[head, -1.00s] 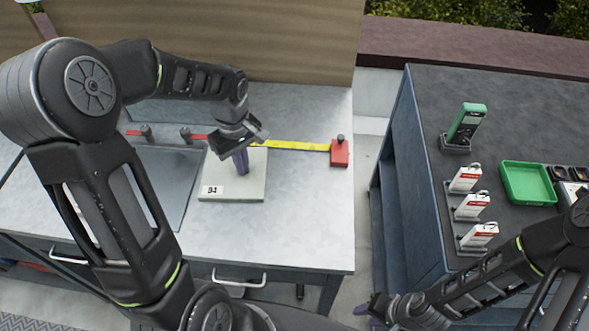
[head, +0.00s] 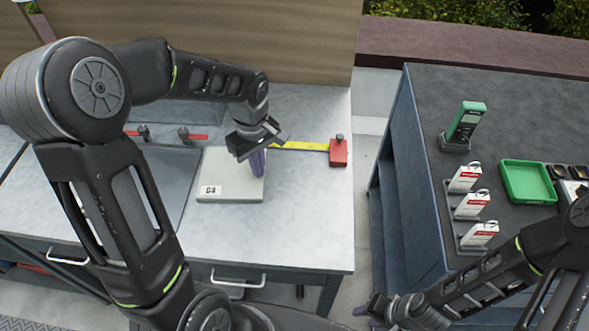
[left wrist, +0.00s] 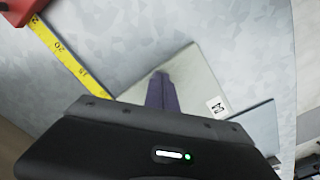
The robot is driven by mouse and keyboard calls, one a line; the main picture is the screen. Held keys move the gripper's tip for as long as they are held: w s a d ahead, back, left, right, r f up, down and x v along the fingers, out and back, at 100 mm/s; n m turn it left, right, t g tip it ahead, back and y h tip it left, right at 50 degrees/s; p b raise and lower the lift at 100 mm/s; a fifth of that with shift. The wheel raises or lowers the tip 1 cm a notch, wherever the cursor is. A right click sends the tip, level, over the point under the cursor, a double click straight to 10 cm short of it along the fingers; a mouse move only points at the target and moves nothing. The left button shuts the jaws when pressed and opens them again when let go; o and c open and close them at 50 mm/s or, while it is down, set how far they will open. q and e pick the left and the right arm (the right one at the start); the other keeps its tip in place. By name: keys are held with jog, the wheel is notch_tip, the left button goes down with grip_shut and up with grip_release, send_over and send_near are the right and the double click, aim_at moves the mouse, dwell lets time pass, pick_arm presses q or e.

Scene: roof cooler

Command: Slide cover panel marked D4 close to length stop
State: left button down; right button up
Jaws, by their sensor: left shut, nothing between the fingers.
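The pale square cover panel (head: 222,172) lies flat on the grey bench; its small white label is too blurred to read surely. It also shows in the left wrist view (left wrist: 200,80). The red length stop (head: 338,152) stands to its right at the end of a yellow tape, with a clear gap between. My left gripper (head: 257,163) is shut and empty, its purple fingers at the panel's right part. The fingers (left wrist: 160,92) show over the panel in the left wrist view; contact cannot be told. My right gripper (head: 372,308) is low in the head view, its jaws unclear.
The yellow measuring tape (head: 302,146) runs along the bench behind the panel. A dark metal plate (head: 165,172) lies left of the panel. Red clamps (head: 190,136) stand at the back. The side cabinet holds a green tray (head: 527,183), a green meter (head: 466,122) and white-red packs.

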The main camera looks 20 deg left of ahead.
pick_arm(q)
jog(key=shift+w+d+b, duration=0.2)
jog(key=shift+w+d, duration=0.2)
jog(key=shift+d, duration=1)
jog(key=shift+w+d+b, duration=0.25)
jog(key=shift+w+d, duration=0.1)
jog(key=shift+d, duration=1.1)
jog(key=shift+w+d+b, duration=0.2)
jog(key=shift+w+d, duration=0.2)
jog(key=shift+d, duration=1)
